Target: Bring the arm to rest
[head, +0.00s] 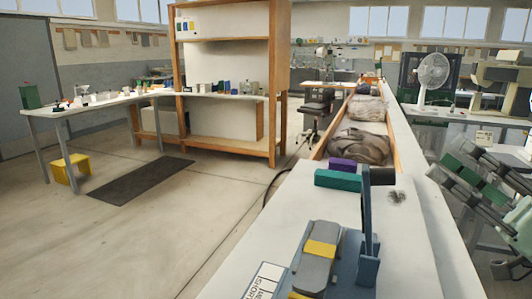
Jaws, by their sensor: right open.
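My right gripper (447,163) is at the right edge of the head view, with dark grey fingers and green parts. Its fingers are apart, with nothing seen between them, and point left, to the right of the long white bench (416,220). Part of my pale right arm shows behind it at the picture's edge. My left gripper is out of view.
A green block (338,180), a purple block (342,165) and a small dark fuzzy patch (397,197) lie on the bench. A printed card (265,281) is beside the device. Brown bundles (358,147) lie farther back. A fan (433,75) stands behind my right gripper. The floor at left is largely open.

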